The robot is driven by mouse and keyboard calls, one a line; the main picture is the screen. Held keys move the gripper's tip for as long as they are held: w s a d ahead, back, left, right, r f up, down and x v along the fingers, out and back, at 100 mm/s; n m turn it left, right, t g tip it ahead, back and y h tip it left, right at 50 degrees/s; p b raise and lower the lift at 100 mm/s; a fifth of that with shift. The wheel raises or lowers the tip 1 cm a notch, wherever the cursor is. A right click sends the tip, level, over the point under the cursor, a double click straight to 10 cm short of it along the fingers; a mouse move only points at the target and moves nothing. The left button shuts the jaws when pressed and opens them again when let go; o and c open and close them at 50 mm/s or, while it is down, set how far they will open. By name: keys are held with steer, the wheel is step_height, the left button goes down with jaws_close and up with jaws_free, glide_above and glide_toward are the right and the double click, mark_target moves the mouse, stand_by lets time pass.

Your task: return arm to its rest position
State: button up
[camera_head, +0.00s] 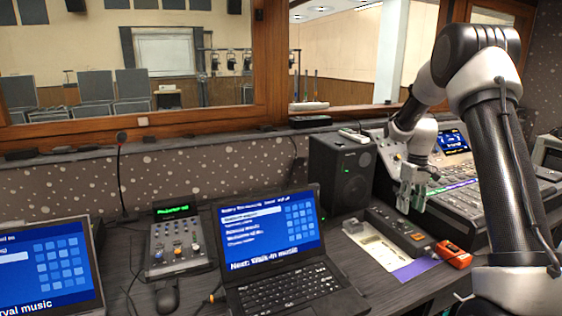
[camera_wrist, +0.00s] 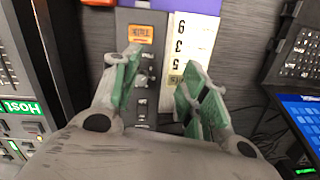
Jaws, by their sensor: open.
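My gripper (camera_head: 411,188) is open and empty in the head view. It hangs above a small dark control box (camera_head: 405,232) on the desk, left of the large mixing console. In the wrist view my gripper (camera_wrist: 163,95) shows two spread fingers with green inner pads. The dark box (camera_wrist: 141,60) lies below and between them, with an orange label at its far end. I cannot tell whether the fingers touch the box. My arm rises at the right of the head view and bends down to the gripper.
The mixing console (camera_head: 460,185) stands close right of the gripper. A black speaker (camera_head: 341,172) stands to its left. An orange device (camera_head: 453,254) and a white card (camera_head: 372,247) lie near the box. A laptop (camera_head: 272,245) and small mixer (camera_head: 178,243) stand farther left. Windows are behind.

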steer(key=s+a+r+t, duration=0.2)
steer(key=s+r, duration=0.4)
steer(key=s, duration=0.5)
steer(key=s+a+r+m+t, duration=0.1)
steer(key=s+a+r, duration=0.3)
steer(key=s+r, duration=0.3)
steer(key=s+a+r+t, duration=0.2)
steer(key=s+r, duration=0.4)
steer(key=s, duration=1.1)
steer(key=shift+s+a+r+m+t, duration=0.2)
steer(key=shift+s+a+m+t, duration=0.15)
steer(key=shift+a, duration=0.25)
